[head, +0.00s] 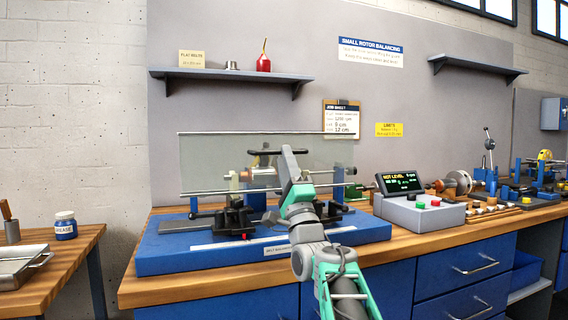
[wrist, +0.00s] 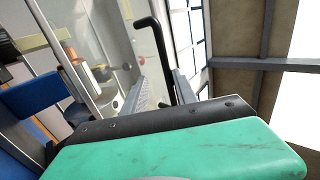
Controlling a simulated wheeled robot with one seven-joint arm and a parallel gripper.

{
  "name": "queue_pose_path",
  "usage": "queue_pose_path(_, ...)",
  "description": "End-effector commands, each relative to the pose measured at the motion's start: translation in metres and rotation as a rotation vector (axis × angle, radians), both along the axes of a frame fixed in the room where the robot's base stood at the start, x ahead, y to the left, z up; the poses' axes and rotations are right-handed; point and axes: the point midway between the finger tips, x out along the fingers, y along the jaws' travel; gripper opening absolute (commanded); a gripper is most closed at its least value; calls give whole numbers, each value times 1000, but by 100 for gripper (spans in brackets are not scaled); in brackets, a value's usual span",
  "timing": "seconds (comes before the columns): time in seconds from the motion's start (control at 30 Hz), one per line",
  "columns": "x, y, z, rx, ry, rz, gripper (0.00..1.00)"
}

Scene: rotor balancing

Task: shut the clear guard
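The clear guard (head: 215,155) is a wide see-through panel with thin metal rails along its top and bottom edges. It stands over the blue balancing machine base (head: 165,250) in the head view, and the rotor parts show through or beside it. Its black bar handle (head: 262,153) also shows in the wrist view (wrist: 157,38). My gripper (head: 287,152) is at the right part of the handle. In the wrist view its two grey fingers (wrist: 158,88) are apart, with the handle's end running between them. I cannot tell whether they touch it.
A grey control box (head: 425,212) with a "NOT LEVEL" display (head: 399,182) stands right of the machine. Weights and tools fill the bench (head: 225,285) further right. A shelf (head: 225,75) hangs above. A side table (head: 70,260) with a grease jar (head: 65,226) is at left.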

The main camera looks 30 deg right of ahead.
Motion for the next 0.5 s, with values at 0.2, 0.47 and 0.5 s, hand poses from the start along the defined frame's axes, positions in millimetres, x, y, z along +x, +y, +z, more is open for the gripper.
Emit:
queue_pose_path(0.2,0,1,1,0,-2,1,32)
queue_pose_path(0.47,-21,4,-21,1,0,1,32)
queue_pose_path(0.5,-26,5,-29,2,1,0,32)
